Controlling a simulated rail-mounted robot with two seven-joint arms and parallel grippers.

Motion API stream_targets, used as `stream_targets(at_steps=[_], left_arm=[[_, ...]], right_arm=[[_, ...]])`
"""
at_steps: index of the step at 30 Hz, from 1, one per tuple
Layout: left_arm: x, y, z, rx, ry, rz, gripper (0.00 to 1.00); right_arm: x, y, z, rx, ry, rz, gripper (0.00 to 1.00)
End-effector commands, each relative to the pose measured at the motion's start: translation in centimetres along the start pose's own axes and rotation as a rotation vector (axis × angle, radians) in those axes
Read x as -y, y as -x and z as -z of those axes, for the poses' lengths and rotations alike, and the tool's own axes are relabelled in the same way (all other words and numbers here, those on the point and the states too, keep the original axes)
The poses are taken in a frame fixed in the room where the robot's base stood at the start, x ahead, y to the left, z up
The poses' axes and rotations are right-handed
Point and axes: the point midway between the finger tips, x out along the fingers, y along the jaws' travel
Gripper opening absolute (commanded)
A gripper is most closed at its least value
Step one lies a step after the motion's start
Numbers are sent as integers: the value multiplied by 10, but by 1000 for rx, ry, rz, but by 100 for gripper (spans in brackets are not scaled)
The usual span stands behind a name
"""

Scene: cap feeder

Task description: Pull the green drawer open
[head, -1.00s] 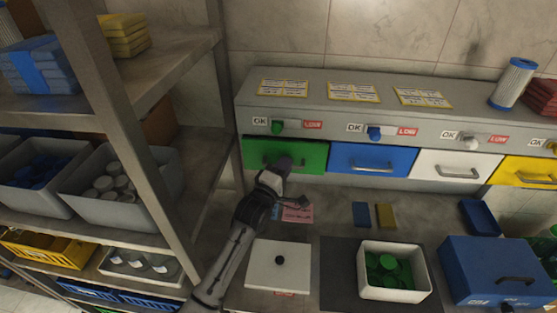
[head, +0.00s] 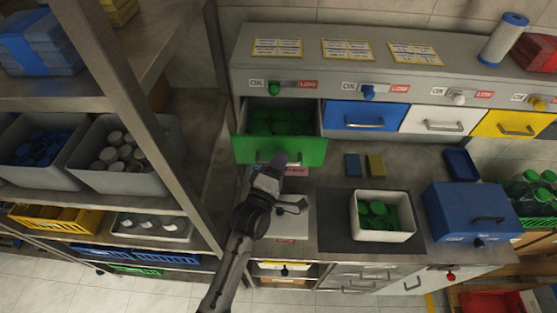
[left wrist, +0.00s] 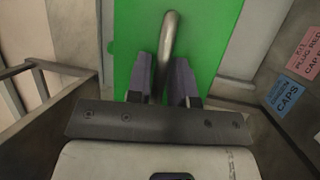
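The green drawer (head: 308,151) stands pulled out of the grey cabinet, at the left end of its row, in the head view. Green caps (head: 280,122) show inside it. My left gripper (head: 279,160) is at the drawer's front and covers part of its handle. In the left wrist view, the metal handle (left wrist: 169,35) runs between the two purple-grey fingers of my left gripper (left wrist: 163,80), which are shut on it against the green front (left wrist: 210,25). My right gripper is not in view.
Blue (head: 345,116), white (head: 430,120) and yellow (head: 505,123) drawers beside it are shut. A metal shelf post (head: 140,130) stands left of my arm. Below on the bench are a white bin of green caps (head: 411,231) and a blue box (head: 455,210).

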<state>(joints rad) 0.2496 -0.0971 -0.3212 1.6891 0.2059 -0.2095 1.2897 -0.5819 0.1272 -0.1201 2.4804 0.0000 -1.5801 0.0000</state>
Motion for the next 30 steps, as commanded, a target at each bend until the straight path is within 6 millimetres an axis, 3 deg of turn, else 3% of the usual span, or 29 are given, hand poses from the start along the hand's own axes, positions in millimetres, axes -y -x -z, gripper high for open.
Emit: stream_targets(at_steps=[11,30], left_arm=[[1,9,0,0,0,1,22],[1,120,0,0,0,1,22]], right_arm=[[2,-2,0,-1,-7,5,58],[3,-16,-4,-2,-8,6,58]])
